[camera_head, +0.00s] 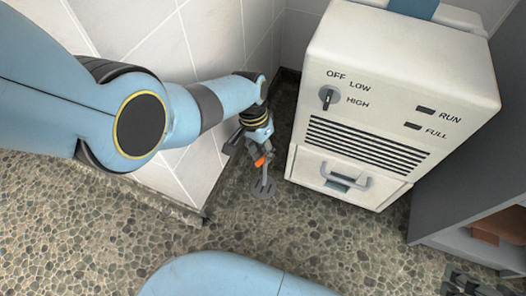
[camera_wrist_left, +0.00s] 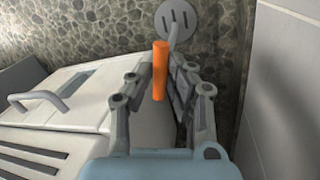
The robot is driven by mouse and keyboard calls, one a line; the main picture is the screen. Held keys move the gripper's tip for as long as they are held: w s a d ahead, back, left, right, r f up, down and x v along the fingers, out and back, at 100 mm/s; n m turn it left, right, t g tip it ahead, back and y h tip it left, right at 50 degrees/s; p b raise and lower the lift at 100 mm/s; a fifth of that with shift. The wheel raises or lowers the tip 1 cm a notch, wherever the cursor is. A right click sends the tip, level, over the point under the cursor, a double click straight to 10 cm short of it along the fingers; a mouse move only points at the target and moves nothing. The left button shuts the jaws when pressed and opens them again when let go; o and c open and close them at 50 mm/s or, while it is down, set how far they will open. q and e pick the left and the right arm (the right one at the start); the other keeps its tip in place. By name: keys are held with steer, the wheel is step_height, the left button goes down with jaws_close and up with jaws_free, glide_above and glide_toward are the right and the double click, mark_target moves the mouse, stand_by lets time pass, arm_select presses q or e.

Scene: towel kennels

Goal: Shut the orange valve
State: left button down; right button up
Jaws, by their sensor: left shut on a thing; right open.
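The orange valve handle (camera_head: 260,160) shows as a small orange piece low in the corner between the tiled wall and the white machine. In the left wrist view the orange valve handle (camera_wrist_left: 160,70) is a straight bar between the fingers of my left gripper (camera_wrist_left: 159,78). A grey pipe (camera_wrist_left: 175,35) beside it runs to a round floor drain (camera_wrist_left: 175,18). In the head view my left gripper (camera_head: 257,148) is shut on the handle. The valve body is mostly hidden. My right gripper (camera_head: 466,284) is open at the bottom right, partly cut off by the frame.
The white machine (camera_head: 400,90) with a dial, vents and a drawer handle (camera_head: 345,178) stands close right of the valve. A tiled wall (camera_head: 200,45) is close on the left. A grey shelf unit (camera_head: 480,170) is at right. The pebbled floor in front is clear.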

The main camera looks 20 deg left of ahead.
arm_select(q)
steer(key=shift+m, duration=1.3)
steer(key=c, duration=1.3)
jaws_free()
steer(key=shift+w+a+r, duration=0.25)
steer(key=shift+a+r, duration=0.1)
steer(key=shift+r, duration=1.6)
steer(key=shift+w+a+r, duration=0.2)
steer(key=shift+a+r, duration=0.1)
steer(key=shift+r, duration=1.7)
steer(key=shift+w+a+r, duration=0.25)
steer(key=shift+a+r, duration=0.1)
steer(key=shift+r, duration=1.6)
